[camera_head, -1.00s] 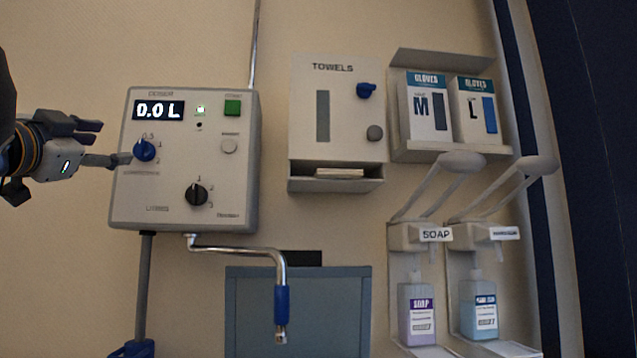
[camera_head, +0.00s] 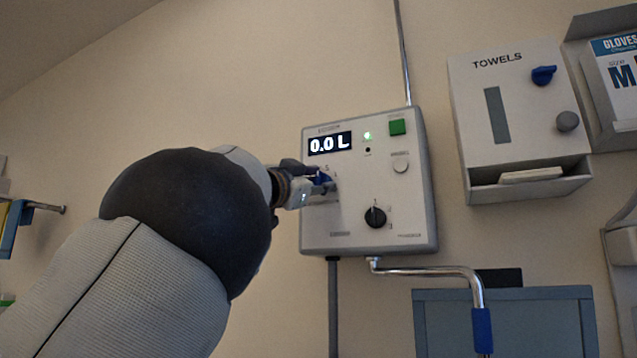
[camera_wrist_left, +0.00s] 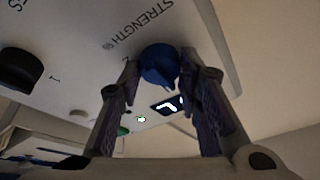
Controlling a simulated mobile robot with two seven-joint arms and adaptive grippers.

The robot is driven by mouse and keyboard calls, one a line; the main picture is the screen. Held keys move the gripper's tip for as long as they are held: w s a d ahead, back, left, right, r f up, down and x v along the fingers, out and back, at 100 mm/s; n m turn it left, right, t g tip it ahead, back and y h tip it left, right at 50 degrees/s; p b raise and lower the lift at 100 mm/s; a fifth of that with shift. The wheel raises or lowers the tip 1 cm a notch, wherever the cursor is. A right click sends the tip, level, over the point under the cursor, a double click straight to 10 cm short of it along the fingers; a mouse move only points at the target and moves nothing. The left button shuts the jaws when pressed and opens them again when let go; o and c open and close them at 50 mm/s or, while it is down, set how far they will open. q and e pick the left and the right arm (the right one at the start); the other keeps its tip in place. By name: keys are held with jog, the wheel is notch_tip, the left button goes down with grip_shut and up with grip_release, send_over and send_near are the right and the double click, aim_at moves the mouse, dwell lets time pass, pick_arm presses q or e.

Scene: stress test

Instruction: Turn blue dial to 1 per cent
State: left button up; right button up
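The blue dial (camera_head: 322,179) is on the left side of the white doser box (camera_head: 384,150), partly hidden by my left gripper (camera_head: 309,180). In the left wrist view the blue dial (camera_wrist_left: 160,65) sits between the two fingertips of my left gripper (camera_wrist_left: 160,68), one on each side. I cannot tell whether the fingers press on it. The doser display (camera_head: 330,144) reads 0.0 L. My right gripper is not in view.
A black dial (camera_head: 375,216) is lower on the box, with a green button (camera_head: 398,127) at the top. A bent metal spout (camera_head: 440,271) comes out below. A towel dispenser (camera_head: 522,120) hangs to the right. Bare wall lies above and left of the box.

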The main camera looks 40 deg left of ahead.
pick_arm(q)
jog(key=shift+s+r+m+p, duration=0.25)
jog(key=shift+m+p, duration=0.05)
jog(key=shift+p, duration=0.05)
jog(key=m, duration=0.1)
jog(key=m+h+p, duration=0.2)
jog(key=shift+s+a+r, duration=0.15)
jog(key=shift+s+r, duration=0.05)
jog(key=shift+r, duration=0.05)
jog(key=shift+w+f+m, duration=0.2)
jog(key=shift+m, duration=0.5)
jog(key=shift+w+f+m+g+h, duration=0.2)
jog(key=shift+m+g+h, duration=0.25)
jog(key=shift+m, duration=0.65)
jog(key=m+g, duration=0.1)
jog(key=m, duration=0.2)
jog(key=m+g+h, duration=0.1)
jog(key=m, duration=0.2)
jog(key=shift+s+r+m+h, duration=0.15)
jog(key=shift+m+h, duration=0.1)
jog(key=shift+m, duration=0.15)
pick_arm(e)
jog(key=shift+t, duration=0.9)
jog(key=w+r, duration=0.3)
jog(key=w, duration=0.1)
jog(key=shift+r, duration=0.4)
pick_arm(q)
jog(key=o, duration=1.1)
